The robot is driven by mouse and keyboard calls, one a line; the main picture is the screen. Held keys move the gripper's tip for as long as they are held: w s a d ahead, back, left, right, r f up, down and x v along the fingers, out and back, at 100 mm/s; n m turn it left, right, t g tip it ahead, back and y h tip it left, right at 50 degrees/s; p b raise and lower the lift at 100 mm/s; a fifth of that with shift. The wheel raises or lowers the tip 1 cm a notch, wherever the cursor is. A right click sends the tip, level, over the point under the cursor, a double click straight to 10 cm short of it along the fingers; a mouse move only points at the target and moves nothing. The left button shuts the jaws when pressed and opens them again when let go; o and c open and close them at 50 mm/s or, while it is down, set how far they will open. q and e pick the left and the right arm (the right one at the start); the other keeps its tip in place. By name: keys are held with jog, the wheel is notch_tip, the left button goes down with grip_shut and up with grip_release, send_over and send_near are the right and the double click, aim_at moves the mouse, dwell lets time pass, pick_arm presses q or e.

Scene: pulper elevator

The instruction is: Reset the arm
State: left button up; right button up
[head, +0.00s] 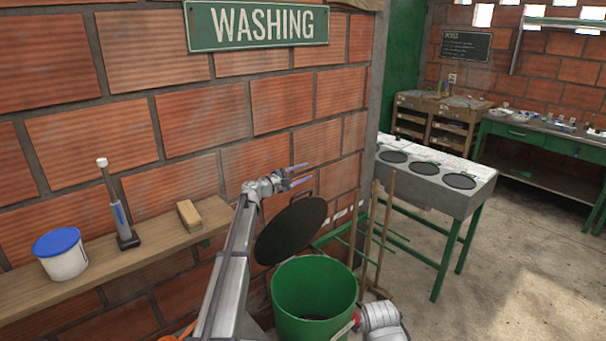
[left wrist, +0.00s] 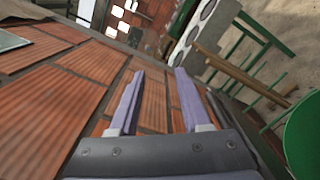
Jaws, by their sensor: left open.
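In the left wrist view the open fingers (left wrist: 158,73) point along the brick wall. My left arm comes up from the bottom of the head view. Part of my right arm shows low at the bottom, right of the green bucket (head: 314,285); its gripper does not show.
A wooden shelf (head: 150,252) on the left holds a blue-lidded tub (head: 62,262), an upright tool (head: 118,208) and a brush-like block (head: 189,215). Wooden poles (head: 385,225) stand by the wall's end.

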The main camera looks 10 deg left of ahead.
pick_arm(q)
jog(key=shift+r, duration=0.4)
jog(key=s+d+f+m+g+y, duration=0.1)
jog(key=s+d+f+m+g, duration=0.5)
jog(key=s+d, duration=0.7)
jog(key=s+d+f+m+g+y, duration=0.1)
jog(key=s+d+f+m+g, duration=0.5)
jog(key=s+d+f, duration=0.65)
jog(key=s+f+m+g+y, duration=0.2)
jog(key=s+m+y, duration=0.25)
jog(key=s, duration=1.55)
jog(key=s+a+f+m+g+y, duration=0.1)
jog(key=s+a+m+y, duration=0.3)
jog(key=s+a, duration=0.3)
jog(key=s+y, duration=0.1)
jog(key=s, duration=0.3)
jog(key=shift+s+f, duration=0.2)
jog(key=shift+s, duration=0.2)
jog(key=shift+m, duration=0.25)
